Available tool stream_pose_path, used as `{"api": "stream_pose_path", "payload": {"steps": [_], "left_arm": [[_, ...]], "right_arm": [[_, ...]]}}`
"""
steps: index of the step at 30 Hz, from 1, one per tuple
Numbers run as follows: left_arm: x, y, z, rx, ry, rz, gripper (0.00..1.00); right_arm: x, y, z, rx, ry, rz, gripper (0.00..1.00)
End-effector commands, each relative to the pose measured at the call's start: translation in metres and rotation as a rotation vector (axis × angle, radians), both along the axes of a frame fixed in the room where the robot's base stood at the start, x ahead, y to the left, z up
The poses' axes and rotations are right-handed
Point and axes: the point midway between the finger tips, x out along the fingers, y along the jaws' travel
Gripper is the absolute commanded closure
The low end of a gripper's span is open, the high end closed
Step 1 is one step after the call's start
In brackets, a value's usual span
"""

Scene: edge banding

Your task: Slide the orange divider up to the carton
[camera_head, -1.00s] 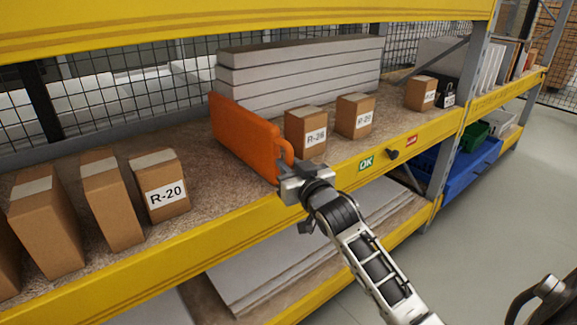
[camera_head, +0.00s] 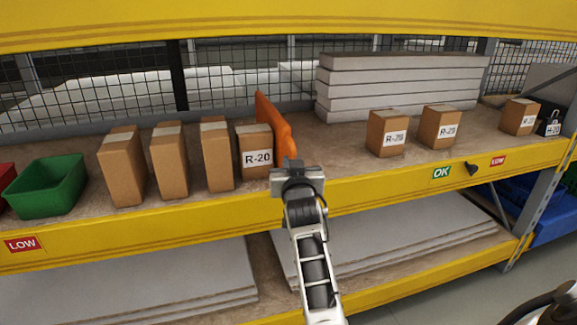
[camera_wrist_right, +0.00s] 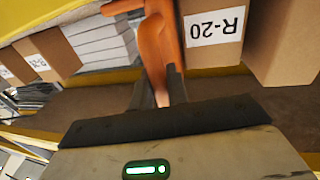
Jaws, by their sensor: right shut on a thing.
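The orange divider (camera_head: 274,124) stands upright on the shelf, just right of the carton labelled R-20 (camera_head: 256,152). In the head view the two look touching or nearly so. My right gripper (camera_head: 292,168) is shut on the divider's front end at the shelf's front edge. In the right wrist view the divider (camera_wrist_right: 160,45) runs between the fingers (camera_wrist_right: 158,92), and the R-20 carton (camera_wrist_right: 212,40) is close beside it. The divider's lower front part is partly hidden by my gripper. My left gripper is out of view.
Several plain cartons (camera_head: 168,160) stand left of R-20, then a green bin (camera_head: 46,187). Right of the divider is bare shelf, then more labelled cartons (camera_head: 387,133). Stacked grey boards (camera_head: 400,85) lie behind. The yellow shelf edge (camera_head: 390,180) runs along the front.

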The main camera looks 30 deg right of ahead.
Motion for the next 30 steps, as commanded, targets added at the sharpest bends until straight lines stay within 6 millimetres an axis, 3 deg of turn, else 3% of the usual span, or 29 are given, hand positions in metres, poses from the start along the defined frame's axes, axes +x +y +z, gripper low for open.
{"api": "stream_pose_path", "payload": {"steps": [13,14,15,16,30], "left_arm": [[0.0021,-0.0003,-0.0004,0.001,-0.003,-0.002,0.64],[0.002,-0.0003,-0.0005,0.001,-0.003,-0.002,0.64],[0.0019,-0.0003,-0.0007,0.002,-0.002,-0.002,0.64],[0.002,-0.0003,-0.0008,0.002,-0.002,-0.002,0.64],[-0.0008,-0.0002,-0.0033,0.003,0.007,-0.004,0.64]], "right_arm": [[0.0,0.0021,-0.0003,-0.002,0.001,-0.006,1.0],[0.0,0.0021,-0.0002,-0.001,0.0,-0.006,0.78],[0.0001,0.0021,-0.0002,-0.001,0.0,-0.006,0.67],[0.0001,0.0021,-0.0002,-0.001,0.0,-0.006,0.64],[0.0025,0.0005,0.0,-0.004,0.002,0.017,0.64]]}}
